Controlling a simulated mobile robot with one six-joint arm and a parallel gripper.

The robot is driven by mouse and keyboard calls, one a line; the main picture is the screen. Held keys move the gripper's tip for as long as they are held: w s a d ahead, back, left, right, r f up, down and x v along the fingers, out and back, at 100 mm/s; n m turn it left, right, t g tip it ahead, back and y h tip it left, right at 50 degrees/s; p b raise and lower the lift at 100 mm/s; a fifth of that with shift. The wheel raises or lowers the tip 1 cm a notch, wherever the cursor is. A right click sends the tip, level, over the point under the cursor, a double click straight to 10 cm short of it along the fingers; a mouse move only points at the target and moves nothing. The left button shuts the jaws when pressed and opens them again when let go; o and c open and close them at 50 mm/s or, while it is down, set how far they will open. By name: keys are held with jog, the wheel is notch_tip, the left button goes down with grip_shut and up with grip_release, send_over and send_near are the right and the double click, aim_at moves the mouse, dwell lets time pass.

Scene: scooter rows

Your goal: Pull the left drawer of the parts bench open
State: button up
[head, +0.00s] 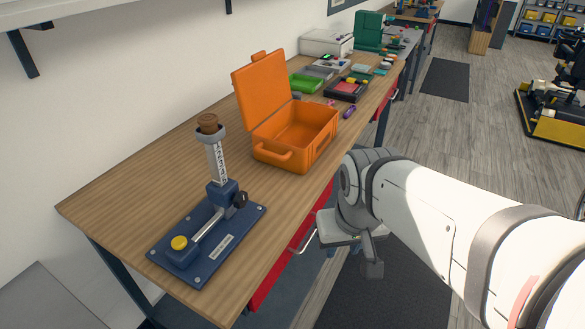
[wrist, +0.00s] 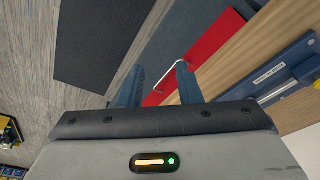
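The parts bench (head: 130,215) has a wooden top and red drawer fronts below its front edge. The left drawer (head: 266,285) looks shut, its red front close under the top. Its pale bar handle (head: 303,242) stands out from the front. In the wrist view the red front (wrist: 205,52) and the handle (wrist: 168,76) lie just beyond my fingers. My gripper (wrist: 161,75) is open, with its two blue fingers apart and nothing held. The handle shows between the fingertips in the picture, near the right finger; I cannot tell whether they touch.
A blue clamp stand (head: 205,240) and an open orange case (head: 290,135) stand on the bench. Another red drawer front (head: 384,101) shows farther along. A dark mat (head: 385,290) covers the floor before the bench.

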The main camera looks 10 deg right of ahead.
jog(key=shift+s+d, duration=0.1)
jog(key=w+a+f+m+g+y+b, duration=0.25)
jog(key=w+f+y, duration=0.35)
jog(key=f+y, duration=0.45)
jog(key=w+d+f+m+t+y+b, duration=0.25)
jog(key=w+d+f+m+t, duration=0.25)
jog(key=w+d+f+t, duration=0.5)
jog(key=f+x, duration=0.1)
jog(key=x, duration=0.7)
jog(key=shift+w+f+g+h, duration=0.2)
jog(key=shift+f+g+h, duration=0.1)
jog(key=shift+f+g, duration=0.1)
jog(key=shift+a, duration=0.1)
